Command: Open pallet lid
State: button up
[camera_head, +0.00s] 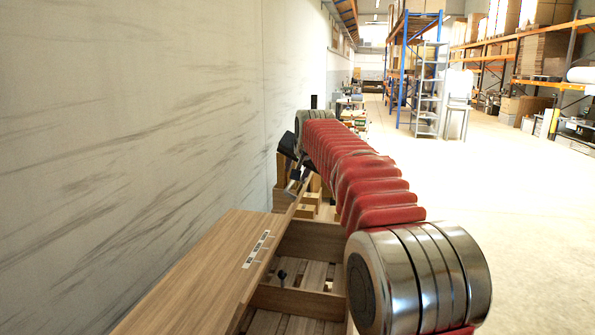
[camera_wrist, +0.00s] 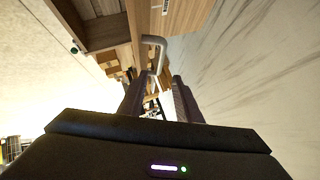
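The pallet is a wooden crate with a slatted floor (camera_head: 310,272). Its lid, a broad brown board (camera_head: 200,265) with a white label strip, shows on the left in the head view, beside the uncovered interior. The lid also shows at the top of the wrist view (camera_wrist: 185,14). A bent metal handle (camera_wrist: 160,42) shows at its edge. My gripper (camera_wrist: 159,92) is open, its dark fingers apart on either side of the handle's lower end. I cannot tell whether they touch it. My gripper is small and partly hidden by my arm in the head view (camera_head: 291,165).
A pale marbled wall (camera_head: 130,110) stands close on the left. Wooden blocks (camera_head: 310,202) lie at the crate's far end. Blue and orange shelving (camera_head: 405,65) stands far back. The floor (camera_head: 535,220) on the right is clear.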

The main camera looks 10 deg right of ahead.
jog(key=shift+c, duration=0.4)
jog(key=shift+s+r, duration=0.1)
jog(key=shift+s, duration=0.2)
jog(key=c, duration=0.3)
jog(key=shift+n+g, duration=0.6)
jog(key=shift+n, duration=0.3)
jog(key=s, duration=1.2)
jog(key=shift+s+a, duration=0.1)
jog(key=shift+s, duration=0.25)
grip_shut()
jog(key=s+f+n+g, duration=0.1)
jog(key=s+f, duration=0.5)
jog(key=s, duration=0.7)
jog(key=s+f+n+g, duration=0.1)
jog(key=s+f, duration=0.5)
jog(key=s, duration=0.6)
jog(key=s+f+n+g, duration=0.1)
jog(key=s+f+n, duration=0.2)
jog(key=s, duration=1)
notch_tip(320, 180, down, 4)
jog(key=shift+s+r, duration=0.1)
jog(key=shift+s, duration=0.2)
jog(key=shift+s+a, duration=0.1)
